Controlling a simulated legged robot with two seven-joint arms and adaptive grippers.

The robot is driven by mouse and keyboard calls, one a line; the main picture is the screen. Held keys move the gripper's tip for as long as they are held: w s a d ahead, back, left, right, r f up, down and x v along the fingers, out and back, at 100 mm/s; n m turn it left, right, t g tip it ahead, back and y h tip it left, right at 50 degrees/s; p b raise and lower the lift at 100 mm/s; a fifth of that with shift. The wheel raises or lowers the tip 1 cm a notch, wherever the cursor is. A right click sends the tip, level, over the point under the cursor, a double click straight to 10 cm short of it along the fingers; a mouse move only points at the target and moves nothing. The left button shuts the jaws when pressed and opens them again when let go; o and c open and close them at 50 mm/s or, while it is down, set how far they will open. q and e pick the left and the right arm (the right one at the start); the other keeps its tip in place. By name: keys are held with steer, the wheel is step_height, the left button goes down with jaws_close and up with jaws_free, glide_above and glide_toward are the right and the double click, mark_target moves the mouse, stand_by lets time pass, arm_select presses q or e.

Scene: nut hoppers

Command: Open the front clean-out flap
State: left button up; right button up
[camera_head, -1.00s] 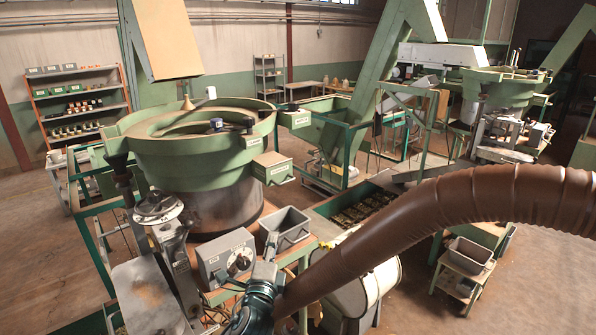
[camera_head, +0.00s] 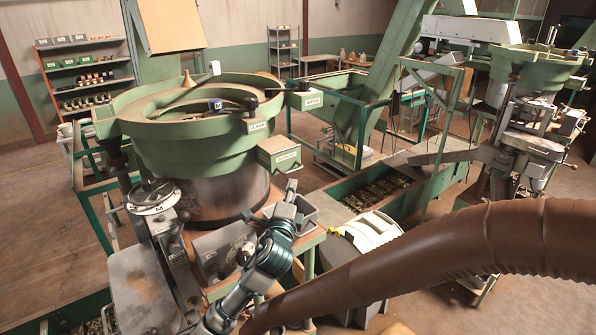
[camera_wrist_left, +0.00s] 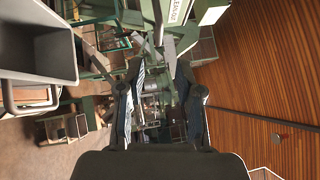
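A green box-like housing (camera_head: 279,153) with a white label on its front hangs at the bowl's lower right side. Its lettering is too small to read in the head view. In the left wrist view a white label (camera_wrist_left: 180,11) starting "CLEAN" sits on a green part (camera_wrist_left: 209,12) at the top edge, partly cut off. My left gripper (camera_head: 291,190) is just below the housing, beside the grey bin. In the left wrist view my left gripper (camera_wrist_left: 157,72) has its fingers spread, with nothing between them. My right gripper is not in view.
The large green bowl (camera_head: 160,154) stands behind my arm. A grey control box (camera_head: 222,250) and a grey bin (camera_head: 305,212) are close to the gripper. A thick brown ribbed hose (camera_head: 450,245) crosses the lower right foreground.

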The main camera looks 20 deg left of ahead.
mark_target(294, 171)
arm_select(q)
steer(key=w+a, duration=0.1)
steer(key=w, duration=0.1)
steer(key=w+a, duration=0.1)
steer(key=w, duration=0.2)
steer(key=w+a, duration=0.1)
steer(key=w, duration=0.1)
steer(key=shift+w+r, duration=0.3)
steer(key=shift+r, duration=0.05)
steer(key=shift+w+d+r, duration=0.2)
steer(key=shift+w+d, duration=0.15)
steer(key=shift+w, duration=0.3)
steer(key=shift+w+d, duration=0.3)
steer(key=shift+d, duration=0.5)
steer(key=shift+a, duration=0.4)
jaws_close()
steer(key=shift+a, duration=0.25)
